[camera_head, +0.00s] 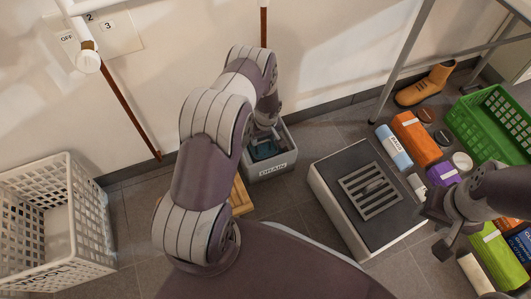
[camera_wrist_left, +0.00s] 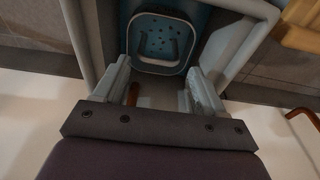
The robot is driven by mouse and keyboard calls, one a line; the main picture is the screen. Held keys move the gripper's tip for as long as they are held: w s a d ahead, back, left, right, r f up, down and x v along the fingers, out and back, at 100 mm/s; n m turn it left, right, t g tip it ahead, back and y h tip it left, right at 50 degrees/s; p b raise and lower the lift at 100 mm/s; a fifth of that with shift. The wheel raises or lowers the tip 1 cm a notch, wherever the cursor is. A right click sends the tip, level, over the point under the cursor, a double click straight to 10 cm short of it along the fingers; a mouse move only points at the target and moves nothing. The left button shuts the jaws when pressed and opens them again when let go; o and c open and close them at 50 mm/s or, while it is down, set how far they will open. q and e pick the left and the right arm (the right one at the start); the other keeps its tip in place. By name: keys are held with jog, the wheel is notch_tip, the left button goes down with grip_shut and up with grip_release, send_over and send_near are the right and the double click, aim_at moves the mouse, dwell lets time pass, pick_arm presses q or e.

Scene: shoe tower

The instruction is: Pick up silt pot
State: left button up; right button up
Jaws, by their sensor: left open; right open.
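The silt pot (camera_head: 263,153) is a teal-blue bucket with small holes and a dark handle. It sits inside the grey box labelled DRAIN (camera_head: 270,170), and it shows in the left wrist view (camera_wrist_left: 150,62) too. My left gripper (camera_head: 265,135) points down into the drain box. In the left wrist view my left gripper (camera_wrist_left: 159,68) is open, with the pot's handle ahead between its fingers and nothing held. My right gripper (camera_head: 436,229) is open and empty at the right, above the floor near the grated block.
A white basket (camera_head: 85,215) stands at the left. A grey block with a metal grate (camera_head: 370,190) stands right of the drain. A yellow boot (camera_head: 425,85), a green crate (camera_head: 490,125) and several coloured packages lie at the right. The wall is close behind the drain.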

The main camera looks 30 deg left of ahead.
pick_arm(q)
notch_tip(320, 180, down, 2)
jog(key=f, duration=0.1)
jog(key=b, duration=0.5)
send_over(263, 152)
notch_tip(263, 152, down, 5)
jog(key=shift+d+r, duration=0.1)
jog(key=shift+r, duration=0.3)
jog(key=c, duration=0.7)
pick_arm(e)
notch_tip(263, 152, down, 6)
jog(key=shift+r, duration=0.1)
